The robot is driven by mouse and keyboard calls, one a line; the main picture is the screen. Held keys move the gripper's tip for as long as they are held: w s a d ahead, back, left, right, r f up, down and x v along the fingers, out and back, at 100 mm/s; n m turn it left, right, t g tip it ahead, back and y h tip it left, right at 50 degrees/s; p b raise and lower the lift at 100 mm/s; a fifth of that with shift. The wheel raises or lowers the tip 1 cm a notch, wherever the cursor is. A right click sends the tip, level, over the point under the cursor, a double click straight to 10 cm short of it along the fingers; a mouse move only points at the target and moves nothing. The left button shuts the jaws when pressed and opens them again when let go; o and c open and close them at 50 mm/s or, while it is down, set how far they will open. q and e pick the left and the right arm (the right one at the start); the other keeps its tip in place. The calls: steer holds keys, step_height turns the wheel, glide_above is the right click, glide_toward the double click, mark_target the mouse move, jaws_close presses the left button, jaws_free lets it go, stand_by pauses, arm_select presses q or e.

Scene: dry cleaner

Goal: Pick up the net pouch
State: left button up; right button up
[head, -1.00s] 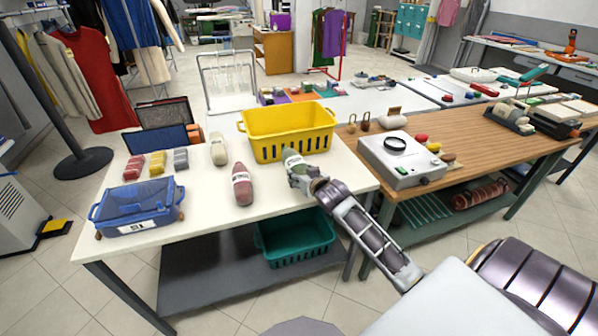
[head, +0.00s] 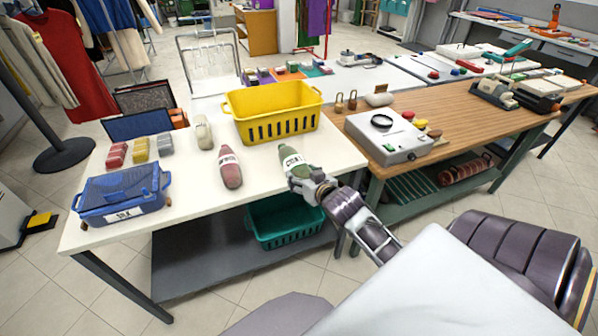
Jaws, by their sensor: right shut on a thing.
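A green pouch (head: 291,157) with a white label stands at the right part of the white table, in front of the yellow basket. My right gripper (head: 297,180) is shut on its lower front end and partly hides it. I cannot tell whether the pouch still touches the table top. A dark red pouch (head: 230,169) with a pale label lies to its left, and a cream pouch (head: 203,133) lies farther back. My left gripper is not in view.
The yellow basket (head: 276,127) stands close behind the green pouch. A blue lidded bin (head: 122,195) and several small folded stacks (head: 140,149) are at the left of the white table (head: 185,215). A grey device (head: 389,140) sits on the wooden table at right.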

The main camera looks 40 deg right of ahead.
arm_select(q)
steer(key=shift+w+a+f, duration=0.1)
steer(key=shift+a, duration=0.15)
arm_select(e)
steer(key=shift+s+a, duration=0.15)
steer(key=shift+s, duration=0.5)
steer(key=shift+s+a, duration=0.15)
steer(key=shift+s, duration=0.45)
steer(key=shift+s, duration=0.15)
